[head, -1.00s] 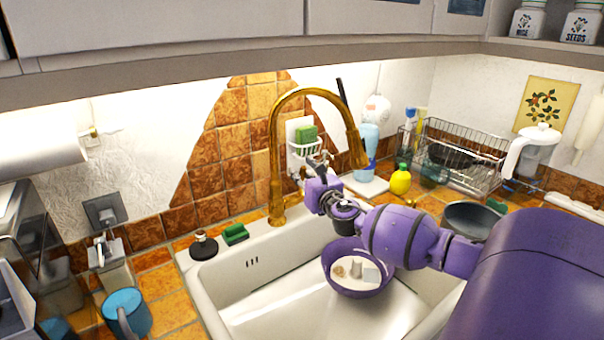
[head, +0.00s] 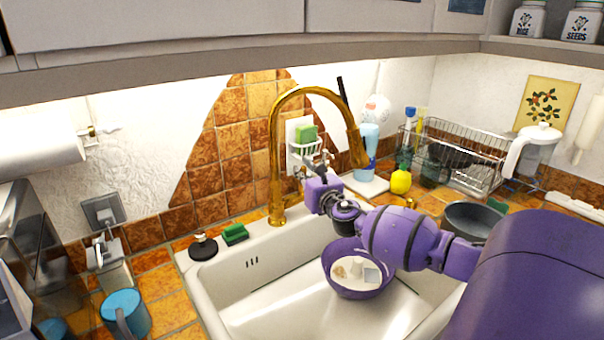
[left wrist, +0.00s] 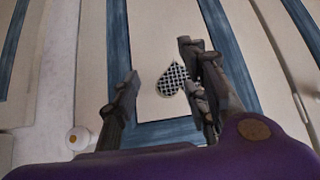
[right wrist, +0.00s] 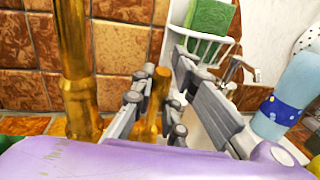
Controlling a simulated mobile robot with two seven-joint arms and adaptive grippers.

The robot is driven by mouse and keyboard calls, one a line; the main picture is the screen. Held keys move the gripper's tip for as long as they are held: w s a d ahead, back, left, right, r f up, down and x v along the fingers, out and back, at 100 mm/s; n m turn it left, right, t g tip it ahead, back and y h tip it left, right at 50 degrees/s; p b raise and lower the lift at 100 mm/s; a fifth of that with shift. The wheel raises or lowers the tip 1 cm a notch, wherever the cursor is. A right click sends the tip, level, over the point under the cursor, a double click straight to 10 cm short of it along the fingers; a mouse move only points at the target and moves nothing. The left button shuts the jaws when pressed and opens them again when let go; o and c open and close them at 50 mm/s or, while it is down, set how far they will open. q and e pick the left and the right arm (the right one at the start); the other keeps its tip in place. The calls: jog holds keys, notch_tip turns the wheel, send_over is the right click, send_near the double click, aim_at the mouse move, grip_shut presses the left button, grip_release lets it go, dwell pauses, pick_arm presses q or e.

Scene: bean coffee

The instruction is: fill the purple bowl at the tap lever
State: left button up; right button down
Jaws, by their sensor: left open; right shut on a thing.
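The purple bowl (head: 358,290) sits upright in the white sink, below the gold tap's spout. Pale, tan and grey patches show inside it; I cannot tell whether they are water, reflections or objects. The gold tap (head: 276,150) rises behind the sink. My right gripper (head: 318,178) is beside the tap's base. In the right wrist view my right gripper (right wrist: 153,98) is shut on the gold tap lever (right wrist: 154,104). My left gripper (left wrist: 160,95) is open and empty, away from the sink, over blue-and-cream panels with a heart-shaped cutout.
A green sponge (head: 235,234) and a black stopper (head: 202,246) lie at the sink's back left. A yellow bottle (head: 400,181), a dish rack (head: 455,150) and a grey bowl (head: 471,219) stand to the right.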

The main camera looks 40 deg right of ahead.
pick_arm(q)
notch_tip(320, 180, down, 8)
jog(key=s+b, duration=0.1)
jog(key=b, duration=0.6)
jog(key=shift+s+a+r+g, duration=0.2)
jog(key=shift+s+g, duration=0.05)
jog(key=shift+g, duration=0.05)
pick_arm(e)
jog(key=shift+s+a+f+m+t+h, duration=0.15)
jog(key=shift+s+f+t, duration=0.1)
jog(key=shift+s+t, duration=0.35)
jog(key=shift+s+a+f+m+t+h, duration=0.15)
jog(key=shift+s+f+t, duration=0.1)
jog(key=shift+s+t, duration=0.35)
pick_arm(q)
jog(key=shift+s, duration=0.1)
pick_arm(e)
jog(key=c, duration=1.9)
grip_release()
jog(key=shift+o, duration=0.9)
jog(key=shift+r, duration=0.1)
pick_arm(q)
jog(key=shift+s+f, duration=0.15)
jog(key=shift+s, duration=0.15)
pick_arm(e)
jog(key=r+v, duration=0.2)
jog(key=v, duration=1.4)
jog(key=shift+s+a+r, duration=0.25)
jog(key=shift+s, duration=0.3)
